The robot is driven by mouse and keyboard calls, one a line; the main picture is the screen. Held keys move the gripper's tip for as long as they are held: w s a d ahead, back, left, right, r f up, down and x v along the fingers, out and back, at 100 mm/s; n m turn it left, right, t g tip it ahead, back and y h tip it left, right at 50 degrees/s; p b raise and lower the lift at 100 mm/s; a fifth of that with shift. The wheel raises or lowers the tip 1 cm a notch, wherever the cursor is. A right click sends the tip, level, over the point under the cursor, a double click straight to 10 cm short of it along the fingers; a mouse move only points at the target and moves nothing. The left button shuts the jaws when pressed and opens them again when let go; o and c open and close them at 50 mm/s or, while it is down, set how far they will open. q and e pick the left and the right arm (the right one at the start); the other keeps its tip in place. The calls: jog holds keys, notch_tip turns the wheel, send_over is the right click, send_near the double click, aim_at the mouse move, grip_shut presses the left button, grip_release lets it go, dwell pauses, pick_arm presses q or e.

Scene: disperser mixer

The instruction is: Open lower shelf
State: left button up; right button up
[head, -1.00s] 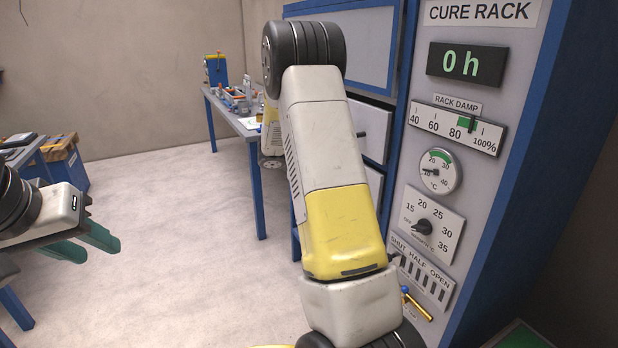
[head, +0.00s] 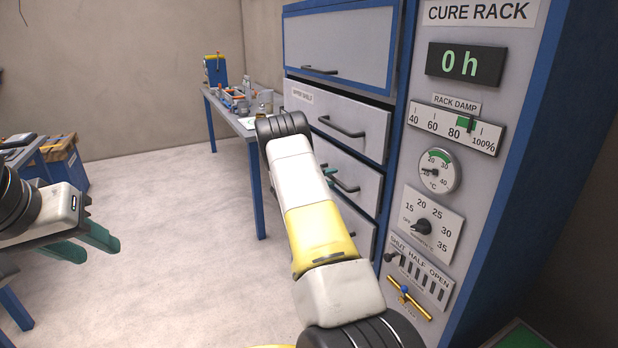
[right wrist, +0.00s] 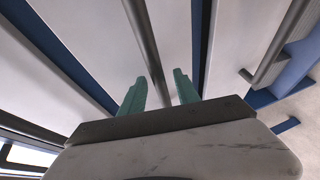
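The cure rack has a drawer front labelled as the upper shelf (head: 365,125), with a bar handle. The drawer front below it (head: 362,200), apparently the lower shelf, looks shut; my right arm covers its label area. My right gripper (head: 330,176) is at that drawer's bar handle (head: 347,187), its green fingers partly hidden behind my arm. In the right wrist view the gripper (right wrist: 160,92) is open, with the grey handle bar (right wrist: 148,45) running between its fingers and gaps visible beside it. My left gripper (head: 84,244) is open and empty at the left, far from the rack.
Another drawer front (head: 352,228) is lower down, partly behind my arm. A panelled door (head: 340,45) is above. The control panel (head: 435,190) stands to the right. A blue-legged table (head: 235,118) with small items is at the back. The floor (head: 190,240) at left is clear.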

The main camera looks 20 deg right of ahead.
jog(key=shift+w+d, duration=0.15)
jog(key=shift+d, duration=0.2)
grip_shut()
jog(key=shift+f, duration=0.1)
dwell(1.1)
